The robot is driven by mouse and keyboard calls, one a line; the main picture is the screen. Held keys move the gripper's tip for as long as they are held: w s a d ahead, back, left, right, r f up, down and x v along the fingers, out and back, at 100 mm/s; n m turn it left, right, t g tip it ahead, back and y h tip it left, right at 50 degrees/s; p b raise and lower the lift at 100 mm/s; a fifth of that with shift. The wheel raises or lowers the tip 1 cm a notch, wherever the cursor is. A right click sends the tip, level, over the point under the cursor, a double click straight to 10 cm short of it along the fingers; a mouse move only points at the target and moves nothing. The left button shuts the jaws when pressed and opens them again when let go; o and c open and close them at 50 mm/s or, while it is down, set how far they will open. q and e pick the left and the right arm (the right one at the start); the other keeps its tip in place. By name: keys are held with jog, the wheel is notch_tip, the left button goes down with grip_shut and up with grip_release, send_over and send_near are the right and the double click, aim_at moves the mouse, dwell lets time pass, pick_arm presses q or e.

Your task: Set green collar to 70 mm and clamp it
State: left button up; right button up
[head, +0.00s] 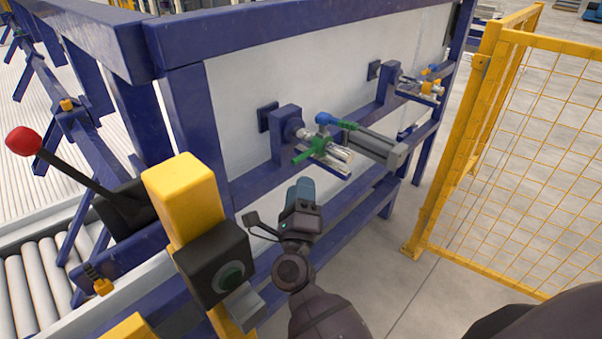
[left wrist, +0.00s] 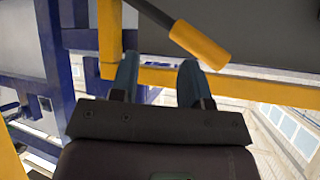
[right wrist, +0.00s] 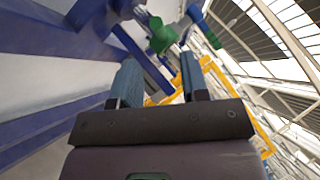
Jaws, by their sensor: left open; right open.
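A green part (head: 312,147), which looks like the collar, sits around a metal rod assembly on the blue frame in the head view. A blue piece (head: 326,118) and a second green piece (head: 347,125) are just behind it. The right wrist view shows the green part (right wrist: 161,38) and blue piece (right wrist: 194,13) beyond the fingertips. My right gripper (head: 302,188) is open and empty, below and apart from the green part. My left gripper (left wrist: 158,78) is open and empty in the left wrist view; I cannot pick it out in the head view. Any scale is too small to read.
A blue frame (head: 260,35) with a pale panel carries the assembly, and a similar one (head: 425,85) sits farther right. A yellow post (head: 185,195) and red-knobbed lever (head: 24,141) stand at left. A yellow mesh fence (head: 525,165) bounds the right. Floor between is clear.

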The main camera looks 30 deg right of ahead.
jog(key=shift+v, duration=1.15)
